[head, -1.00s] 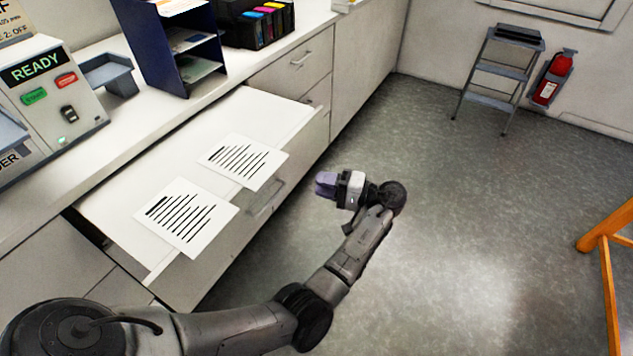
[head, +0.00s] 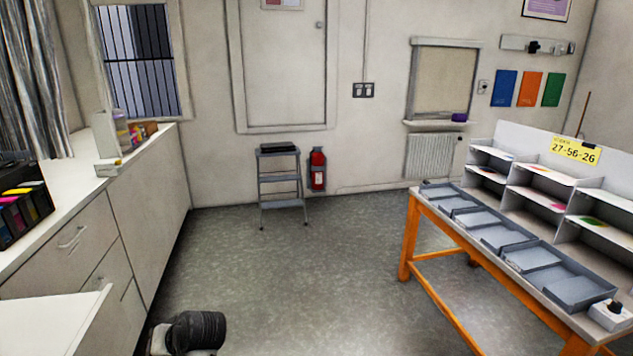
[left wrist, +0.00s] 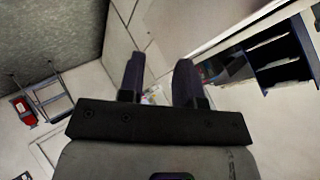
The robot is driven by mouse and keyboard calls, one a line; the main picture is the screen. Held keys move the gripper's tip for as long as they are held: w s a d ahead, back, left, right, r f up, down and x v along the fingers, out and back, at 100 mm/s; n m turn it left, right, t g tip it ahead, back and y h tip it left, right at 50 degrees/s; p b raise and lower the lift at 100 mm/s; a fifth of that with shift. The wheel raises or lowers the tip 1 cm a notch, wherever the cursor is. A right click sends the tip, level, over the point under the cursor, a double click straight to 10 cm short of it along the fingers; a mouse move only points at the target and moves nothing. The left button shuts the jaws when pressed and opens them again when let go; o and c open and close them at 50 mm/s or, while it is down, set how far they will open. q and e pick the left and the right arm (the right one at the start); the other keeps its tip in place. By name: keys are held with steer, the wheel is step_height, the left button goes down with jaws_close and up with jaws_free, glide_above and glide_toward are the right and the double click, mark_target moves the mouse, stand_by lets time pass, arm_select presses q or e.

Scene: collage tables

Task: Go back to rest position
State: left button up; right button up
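My left gripper (left wrist: 158,80) shows in the left wrist view with its two dark fingers apart. Nothing is held between them. In the head view only a dark joint and a pale part of my left arm show at the bottom left edge; the fingertips are out of the picture there. My right gripper is in neither view.
A pulled-out drawer (head: 50,322) juts from the white counter (head: 150,205) at the left, close to my left arm. An orange-legged table (head: 408,240) with grey trays stands at the right. A step stool (head: 280,182) and fire extinguisher (head: 317,170) are at the back. Open floor lies between.

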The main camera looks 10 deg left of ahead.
arm_select(q)
steer(key=d+r+m+t+h, duration=0.1)
steer(key=d+r+t+h, duration=0.2)
steer(key=d+r+t, duration=0.15)
steer(key=s+d+f+m+t+h+p, duration=0.1)
steer(key=s+d+f+m+t+h, duration=0.4)
steer(key=s+d, duration=0.7)
steer(key=s+f+m+g+h+p, duration=0.1)
steer(key=s+f+g, duration=0.3)
steer(key=s+f, duration=0.6)
steer(key=s+f+m+g+h+p, duration=0.1)
steer(key=s+f+g, duration=0.4)
steer(key=s, duration=0.9)
step_height(320, 180, up, 37)
steer(key=t+p, duration=0.1)
steer(key=p, duration=3.6)
steer(key=shift+p, duration=0.4)
